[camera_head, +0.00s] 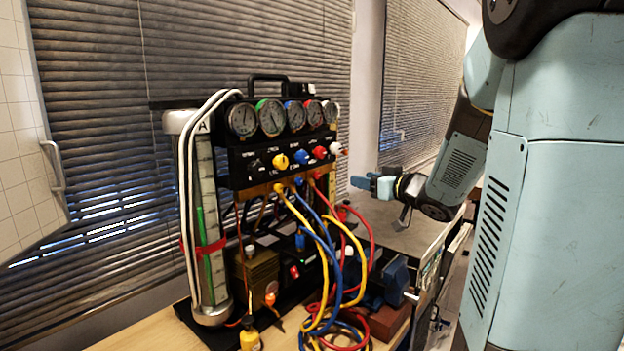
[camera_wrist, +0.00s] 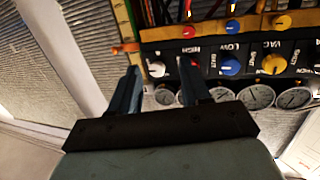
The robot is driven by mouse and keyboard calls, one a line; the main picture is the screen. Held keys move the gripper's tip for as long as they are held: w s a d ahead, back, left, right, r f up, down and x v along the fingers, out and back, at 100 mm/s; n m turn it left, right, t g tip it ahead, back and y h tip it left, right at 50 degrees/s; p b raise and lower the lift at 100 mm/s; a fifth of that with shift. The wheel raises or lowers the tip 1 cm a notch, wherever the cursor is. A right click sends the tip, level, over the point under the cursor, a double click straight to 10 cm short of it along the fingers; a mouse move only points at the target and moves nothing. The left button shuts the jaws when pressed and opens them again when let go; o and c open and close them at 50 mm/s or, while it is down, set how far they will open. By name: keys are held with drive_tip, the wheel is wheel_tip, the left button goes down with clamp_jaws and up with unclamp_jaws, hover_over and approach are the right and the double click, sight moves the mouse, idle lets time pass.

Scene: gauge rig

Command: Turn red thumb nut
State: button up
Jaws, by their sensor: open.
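In the head view a black gauge panel (camera_head: 236,170) carries a row of knobs, with a red knob (camera_head: 319,152) between a blue one and a white one (camera_head: 337,148). A small red fitting (camera_wrist: 188,31) shows on the hose manifold in the wrist view. I cannot tell which red part is the thumb nut. My gripper (camera_head: 368,184) is open and empty, right of the panel and apart from it. In the wrist view my fingers (camera_wrist: 160,72) point toward the panel's end, with the white knob (camera_wrist: 156,69) between their tips. The right finger largely hides the red knob's place.
Several round gauges (camera_head: 272,118) sit above the knobs. Yellow, blue and red hoses (camera_head: 337,255) hang below the panel onto the bench. A clear tube (camera_head: 206,225) stands at the left. Window blinds (camera_head: 100,95) lie behind.

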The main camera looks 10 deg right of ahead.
sight(318, 176)
drive_tip(key=w+a+y, duration=0.1)
drive_tip(key=w+a, duration=0.2)
drive_tip(key=w+a+f+y, duration=0.1)
drive_tip(key=w+a+y, duration=0.1)
drive_tip(key=w+a, duration=0.1)
drive_tip(key=w+a+n+g+y, duration=0.1)
drive_tip(key=w+a, duration=0.1)
drive_tip(key=w, duration=0.1)
drive_tip(key=shift+w+a+f+y, duration=0.25)
drive_tip(key=shift+a+f+y, duration=0.05)
drive_tip(key=shift+a, duration=0.1)
drive_tip(key=shift+c, duration=0.3)
clamp_jaws()
idle(0.3)
